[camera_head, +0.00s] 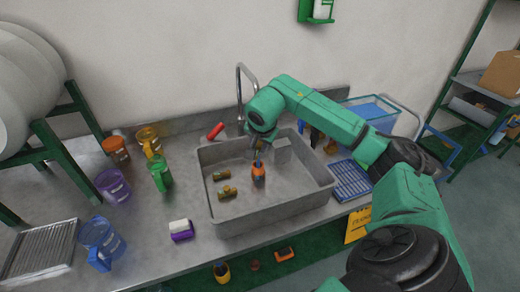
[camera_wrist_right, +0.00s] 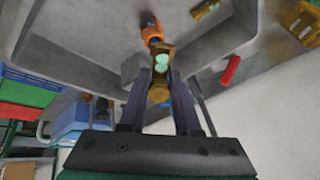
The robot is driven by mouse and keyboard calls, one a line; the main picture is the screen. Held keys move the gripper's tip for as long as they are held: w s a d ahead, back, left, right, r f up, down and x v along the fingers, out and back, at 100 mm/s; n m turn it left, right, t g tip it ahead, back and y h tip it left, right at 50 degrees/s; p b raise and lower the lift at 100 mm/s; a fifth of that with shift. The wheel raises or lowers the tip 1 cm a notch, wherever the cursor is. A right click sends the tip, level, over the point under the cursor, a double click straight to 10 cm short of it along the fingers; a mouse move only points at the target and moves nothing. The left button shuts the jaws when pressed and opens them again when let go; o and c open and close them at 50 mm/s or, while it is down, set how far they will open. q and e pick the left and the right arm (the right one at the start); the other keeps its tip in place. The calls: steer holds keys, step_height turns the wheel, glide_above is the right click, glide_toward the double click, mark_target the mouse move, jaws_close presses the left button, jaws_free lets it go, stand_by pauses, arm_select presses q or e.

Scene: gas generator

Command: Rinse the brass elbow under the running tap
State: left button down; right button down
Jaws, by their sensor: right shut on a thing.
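My right gripper (camera_head: 258,147) is over the sink (camera_head: 209,157), below the curved tap (camera_head: 239,82). In the right wrist view its two fingers (camera_wrist_right: 161,80) are shut on a brass piece (camera_wrist_right: 159,93) with pale green patches, which looks like the brass elbow. An orange and dark thing (camera_head: 258,172) is just below the gripper in the head view. It also shows beyond the brass piece in the wrist view (camera_wrist_right: 152,33); I cannot tell whether they touch. Two other brass fittings (camera_head: 221,175) (camera_head: 228,192) lie on the sink floor. I cannot make out water. My left gripper is out of view.
A red cylinder (camera_head: 216,131) lies behind the sink. Left are green (camera_head: 160,175), yellow (camera_head: 149,141), purple (camera_head: 113,185) and blue (camera_head: 100,241) vessels. A white-and-purple block (camera_head: 180,229) lies near the sink's left wall. A blue rack (camera_head: 351,180) stands right.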

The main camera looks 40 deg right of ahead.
steer(key=w+d, duration=0.2)
steer(key=w, duration=0.1)
steer(key=w+d+f+p, duration=0.1)
steer(key=w, duration=0.1)
steer(key=shift+s, duration=0.1)
stand_by(0.5)
steer(key=shift+s+d, duration=0.3)
steer(key=shift+d, duration=0.2)
steer(key=shift+w+a, duration=0.1)
steer(key=shift+w+a+p, duration=0.25)
steer(key=shift+a+p, duration=0.1)
steer(key=shift+a, duration=0.05)
steer(key=shift+s+d, duration=0.35)
steer(key=shift+d, duration=0.15)
